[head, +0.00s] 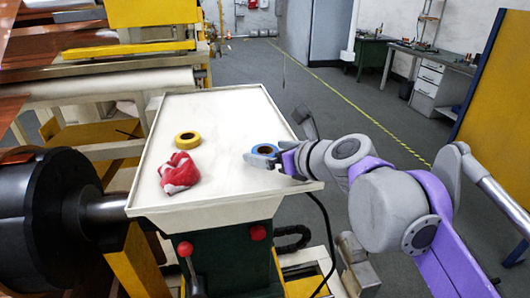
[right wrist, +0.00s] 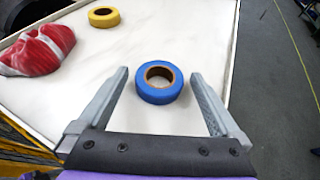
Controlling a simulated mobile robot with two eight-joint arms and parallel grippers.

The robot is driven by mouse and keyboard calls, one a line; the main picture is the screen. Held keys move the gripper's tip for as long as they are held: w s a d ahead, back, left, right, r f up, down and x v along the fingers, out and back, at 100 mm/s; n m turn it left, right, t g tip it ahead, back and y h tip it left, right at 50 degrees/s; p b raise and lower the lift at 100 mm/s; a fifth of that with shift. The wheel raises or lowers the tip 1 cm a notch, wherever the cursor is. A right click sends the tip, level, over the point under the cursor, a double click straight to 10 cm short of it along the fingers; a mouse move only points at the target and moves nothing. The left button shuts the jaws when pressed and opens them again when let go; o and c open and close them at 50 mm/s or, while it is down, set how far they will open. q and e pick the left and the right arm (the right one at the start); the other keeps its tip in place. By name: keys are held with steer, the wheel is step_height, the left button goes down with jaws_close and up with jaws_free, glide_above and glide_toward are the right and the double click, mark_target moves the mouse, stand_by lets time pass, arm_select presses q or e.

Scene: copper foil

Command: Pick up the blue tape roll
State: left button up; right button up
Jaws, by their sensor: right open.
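The blue tape roll (head: 265,150) lies flat on the white tray-like tabletop (head: 225,115), near its right edge. In the right wrist view the blue tape roll (right wrist: 160,95) sits between the fingertips, slightly beyond them, with clear space on both sides. My right gripper (head: 262,160) comes in from the right at the roll. It is open and empty, and its two fingers (right wrist: 158,90) point toward the roll on the left and right of it. My left gripper is not in the head view.
A yellow tape roll (head: 188,140) and a crumpled red and white cloth (head: 179,173) lie to the left on the same tabletop, which has a raised rim. A large dark roller (head: 50,215) stands at the left. The tabletop's far part is clear.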

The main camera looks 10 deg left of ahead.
steer(key=shift+w+a+f, duration=0.15)
steer(key=shift+w+a, duration=0.05)
steer(key=shift+s, duration=0.1)
steer(key=shift+c, duration=0.9)
steer(key=c, duration=1.2)
steer(key=shift+o, duration=0.2)
